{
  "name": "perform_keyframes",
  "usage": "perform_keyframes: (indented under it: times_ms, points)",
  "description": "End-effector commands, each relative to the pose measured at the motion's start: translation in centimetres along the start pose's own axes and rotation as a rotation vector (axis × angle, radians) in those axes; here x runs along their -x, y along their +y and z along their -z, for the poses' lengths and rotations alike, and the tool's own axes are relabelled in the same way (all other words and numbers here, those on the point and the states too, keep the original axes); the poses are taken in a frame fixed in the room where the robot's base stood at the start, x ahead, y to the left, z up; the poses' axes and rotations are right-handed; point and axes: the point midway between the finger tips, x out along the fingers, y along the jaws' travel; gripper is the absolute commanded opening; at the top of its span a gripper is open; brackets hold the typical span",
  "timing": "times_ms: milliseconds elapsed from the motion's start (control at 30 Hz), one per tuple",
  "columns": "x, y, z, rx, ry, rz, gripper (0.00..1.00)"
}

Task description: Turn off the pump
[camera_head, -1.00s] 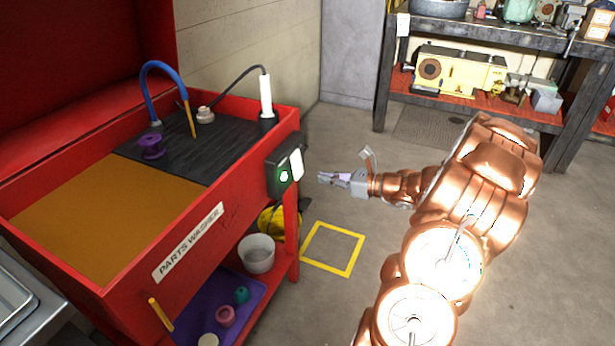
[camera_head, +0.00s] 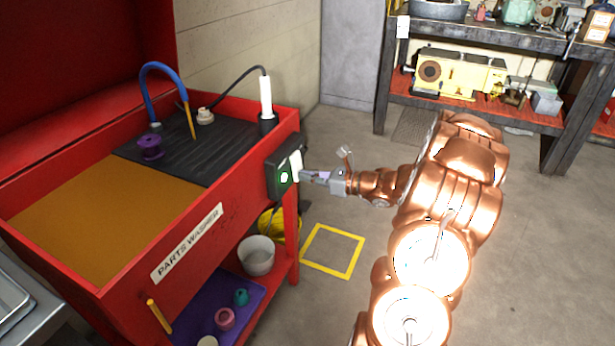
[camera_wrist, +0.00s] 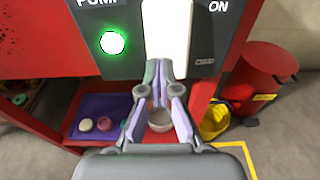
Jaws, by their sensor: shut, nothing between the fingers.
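The pump switch box (camera_head: 284,173) is a dark box on the right end of the red parts washer (camera_head: 230,190). It carries a lit green lamp (camera_wrist: 112,43) and a large white rocker (camera_wrist: 167,32). In the wrist view "PUMP" shows above the lamp and "ON" at the rocker's upper right. My gripper (camera_head: 307,175) is shut and empty. Its tips (camera_wrist: 160,75) are at the lower part of the white rocker, very close to it; I cannot tell whether they touch.
A blue hose (camera_head: 165,70), a white-handled brush (camera_head: 266,95) and a purple part (camera_head: 150,147) are on the washer top. Below are a grey bucket (camera_head: 257,257) and a purple tray (camera_wrist: 84,131). A yellow floor square (camera_head: 333,250) marks clear floor.

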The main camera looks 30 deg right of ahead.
Motion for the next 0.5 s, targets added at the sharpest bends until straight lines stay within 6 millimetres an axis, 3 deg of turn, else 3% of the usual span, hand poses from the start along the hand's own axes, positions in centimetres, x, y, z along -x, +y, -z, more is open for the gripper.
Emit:
perform_keyframes:
  times_ms: [500]
  points:
    - [-0.71,0.03,0.08,0.001,-0.075,-0.003,0.00]
